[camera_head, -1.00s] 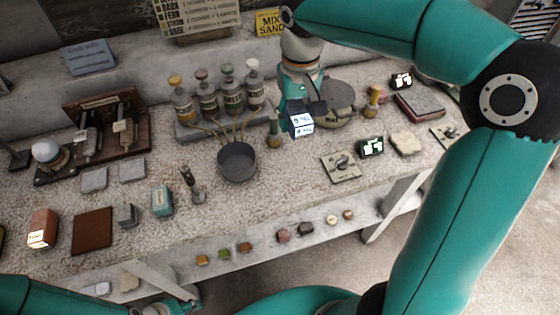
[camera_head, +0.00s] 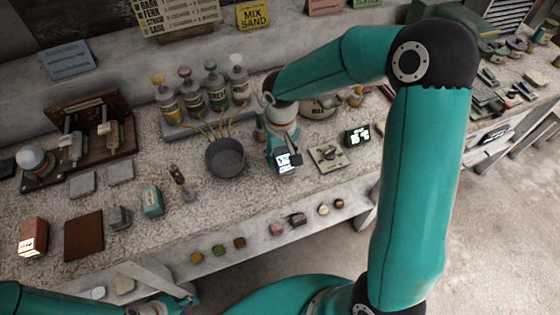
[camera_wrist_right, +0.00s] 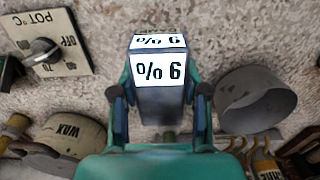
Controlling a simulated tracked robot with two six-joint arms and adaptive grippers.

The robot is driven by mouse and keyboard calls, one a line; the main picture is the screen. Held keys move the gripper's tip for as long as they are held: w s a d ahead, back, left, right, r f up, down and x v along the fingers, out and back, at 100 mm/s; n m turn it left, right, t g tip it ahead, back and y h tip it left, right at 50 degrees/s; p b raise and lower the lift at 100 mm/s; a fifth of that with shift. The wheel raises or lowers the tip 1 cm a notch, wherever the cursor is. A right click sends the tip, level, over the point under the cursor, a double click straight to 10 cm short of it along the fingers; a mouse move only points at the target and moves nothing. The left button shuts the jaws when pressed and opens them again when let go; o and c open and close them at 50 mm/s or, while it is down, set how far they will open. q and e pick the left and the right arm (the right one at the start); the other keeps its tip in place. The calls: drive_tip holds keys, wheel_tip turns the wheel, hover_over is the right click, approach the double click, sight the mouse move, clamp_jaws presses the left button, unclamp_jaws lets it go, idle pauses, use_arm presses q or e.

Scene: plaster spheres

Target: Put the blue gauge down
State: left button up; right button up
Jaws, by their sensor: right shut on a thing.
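The grey pot (camera_head: 225,158) with tool handles stands left of the gauge, also in the wrist view (camera_wrist_right: 255,98). The dial plate (camera_head: 328,156) and a green-lit dark box (camera_head: 357,135) are to the right. Bare bench lies in front of the gauge.

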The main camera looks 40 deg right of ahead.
sight(281, 152)
drive_tip(key=shift+f, duration=1.55)
drive_tip(key=shift+f, duration=0.15)
drive_tip(key=o, duration=1)
wheel_tip(281, 152, up, 12)
drive_tip(key=shift+r, duration=0.2)
